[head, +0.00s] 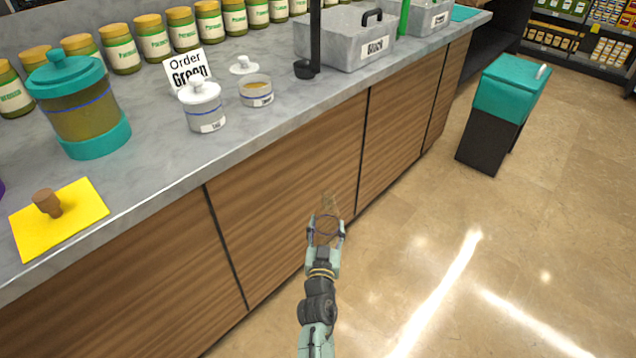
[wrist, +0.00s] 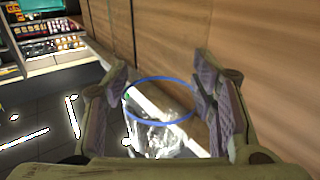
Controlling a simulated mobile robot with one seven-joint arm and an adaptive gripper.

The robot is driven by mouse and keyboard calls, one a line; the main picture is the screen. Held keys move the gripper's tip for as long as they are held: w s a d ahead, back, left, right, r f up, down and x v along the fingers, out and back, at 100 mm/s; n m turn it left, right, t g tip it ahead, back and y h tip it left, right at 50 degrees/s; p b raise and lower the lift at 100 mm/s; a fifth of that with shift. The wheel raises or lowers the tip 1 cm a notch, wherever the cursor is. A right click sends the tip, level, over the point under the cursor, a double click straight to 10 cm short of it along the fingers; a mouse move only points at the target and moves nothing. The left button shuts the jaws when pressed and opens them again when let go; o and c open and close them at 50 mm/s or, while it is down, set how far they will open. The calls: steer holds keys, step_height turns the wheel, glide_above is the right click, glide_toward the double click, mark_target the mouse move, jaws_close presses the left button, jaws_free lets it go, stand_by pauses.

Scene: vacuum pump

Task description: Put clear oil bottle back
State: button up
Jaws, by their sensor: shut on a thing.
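My gripper (head: 326,230) is in front of the wooden cabinet fronts, below the counter's front edge and above the floor. It is shut on a see-through bottle (head: 328,208), which is hard to make out against the wood. In the wrist view, the clear bottle (wrist: 160,128) with a blue ring sits between the two finger pads of my gripper (wrist: 160,105). The bottle's base and contents are hard to tell.
The grey counter (head: 160,160) carries a teal-lidded jar (head: 80,105), two small containers (head: 203,108), a grey box (head: 345,45), a yellow mat (head: 80,220) and a row of green jars. A teal-topped bin (head: 495,110) stands on the floor at right. The floor nearby is clear.

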step_height(320, 180, down, 14)
steer(key=s+d, duration=0.2)
steer(key=shift+s+d+r, duration=0.15)
steer(key=shift+s+d, duration=0.1)
steer(key=shift+w+a, duration=0.1)
